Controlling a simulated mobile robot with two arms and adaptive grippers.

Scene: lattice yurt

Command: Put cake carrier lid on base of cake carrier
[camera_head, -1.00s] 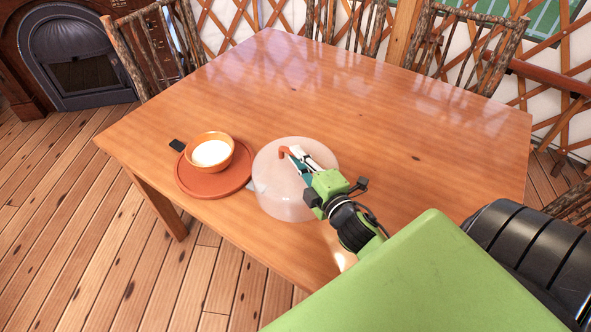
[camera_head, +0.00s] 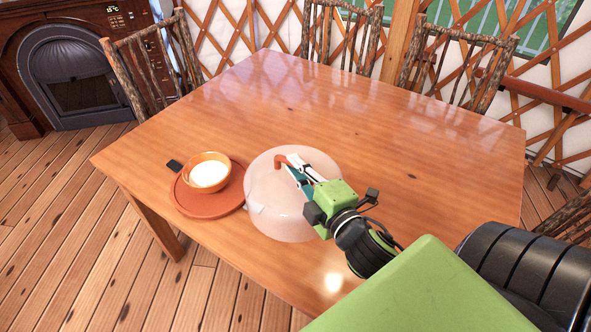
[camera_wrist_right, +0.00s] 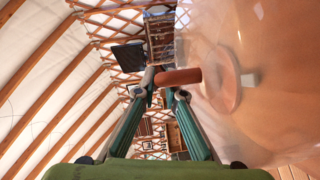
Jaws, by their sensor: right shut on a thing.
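The cake carrier lid (camera_head: 268,212) is a translucent pinkish dome with an orange handle (camera_head: 280,161) and a small pale tab on its side. It is upright at the near side of the wooden table, seemingly a little above it. My right gripper (camera_head: 286,163) is shut on the handle, which also shows between the fingertips in the right wrist view (camera_wrist_right: 179,77). A round terracotta plate (camera_head: 205,208), apparently the carrier base, lies left of the lid. An orange bowl (camera_head: 208,173) with white contents stands on the plate. My left gripper is out of view.
A small dark flat object (camera_head: 175,165) lies just beyond the plate. The far and right parts of the table (camera_head: 330,105) are clear. Several rustic chairs stand around it, and a fireplace (camera_head: 85,85) is at the back left.

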